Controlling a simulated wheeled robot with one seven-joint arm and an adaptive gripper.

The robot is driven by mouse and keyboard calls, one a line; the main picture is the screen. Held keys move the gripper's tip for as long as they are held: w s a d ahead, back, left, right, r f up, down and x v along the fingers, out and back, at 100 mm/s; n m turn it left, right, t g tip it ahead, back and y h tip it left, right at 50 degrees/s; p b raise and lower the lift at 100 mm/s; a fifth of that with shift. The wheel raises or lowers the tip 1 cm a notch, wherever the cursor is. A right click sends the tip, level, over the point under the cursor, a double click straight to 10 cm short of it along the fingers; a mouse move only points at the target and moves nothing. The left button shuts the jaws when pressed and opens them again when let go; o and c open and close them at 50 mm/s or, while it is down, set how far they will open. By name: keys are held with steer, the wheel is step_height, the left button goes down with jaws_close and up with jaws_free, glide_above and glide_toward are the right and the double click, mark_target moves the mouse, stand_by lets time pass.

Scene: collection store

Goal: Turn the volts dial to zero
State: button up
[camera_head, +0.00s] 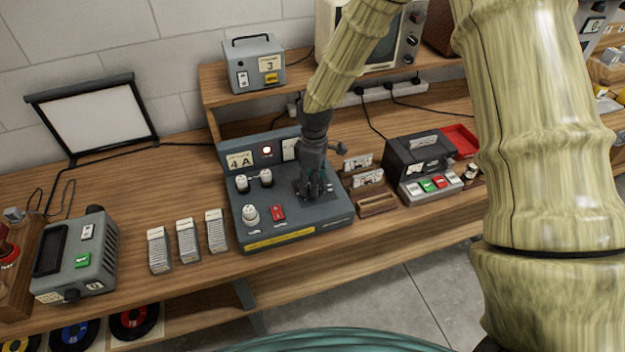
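A grey-blue control console (287,232) stands on the wooden bench, with a panel marked "4 A" (240,161) at its back. A pale round knob (250,214) sits at its front left, beside a red switch (278,213). Two smaller pale knobs (241,183) (266,177) sit behind them. The control labels are too small to read, so I cannot tell which is the volts dial. My gripper (313,188) points down over the console's right part, at or close above its top. It hides whatever is under it. I cannot tell whether its fingers hold anything.
Several pale ribbed blocks (187,241) and a grey meter box (77,257) stand to the left. A small wooden tray (377,205) and a black device with coloured buttons (426,186) are to the right. A shelf behind bears a grey box (254,64). My arm blocks the right side.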

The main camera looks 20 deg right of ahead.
steer(key=n, duration=0.4)
steer(key=shift+n+p, duration=0.3)
steer(key=shift+p, duration=0.1)
steer(key=n+p, duration=0.1)
steer(key=n, duration=0.3)
steer(key=shift+s+n+h, duration=0.1)
steer(key=shift+n+h, duration=0.2)
steer(key=shift+n, duration=0.1)
steer(key=o, duration=1)
steer(key=shift+r, duration=0.1)
steer(key=r, duration=1.1)
steer(key=shift+w+a+r, duration=0.15)
steer(key=shift+w+r, duration=0.25)
steer(key=shift+a, duration=0.1)
